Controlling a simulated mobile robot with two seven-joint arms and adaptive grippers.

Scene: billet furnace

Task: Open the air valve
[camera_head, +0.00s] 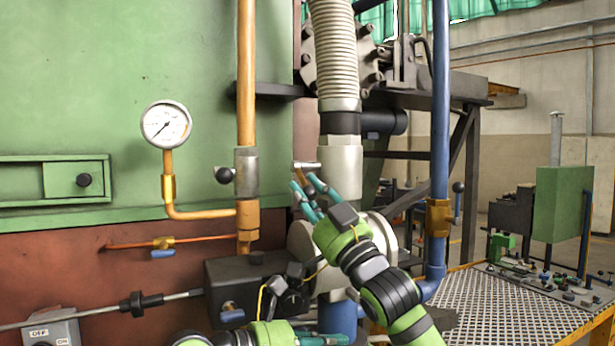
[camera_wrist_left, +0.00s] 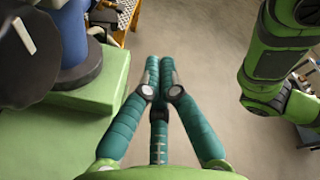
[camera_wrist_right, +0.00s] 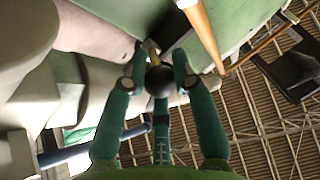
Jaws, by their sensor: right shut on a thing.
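The air valve shows as a short metal lever (camera_head: 304,165) on the pale grey fitting (camera_head: 341,172) below the ribbed hose. My right gripper (camera_head: 306,190) is at this lever, just left of the fitting. In the right wrist view its fingers (camera_wrist_right: 160,68) close around a black ball knob (camera_wrist_right: 159,82) on a brass-coloured stem. My left gripper (camera_head: 330,339) is low at the bottom edge of the head view. In the left wrist view its fingers (camera_wrist_left: 160,65) are together with nothing between them.
A yellow pipe with a black-knobbed valve (camera_head: 224,175) and a pressure gauge (camera_head: 166,124) stand left. A blue pipe (camera_head: 440,110) and a perforated platform (camera_head: 500,305) are right. A green furnace wall (camera_head: 70,90) fills the left.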

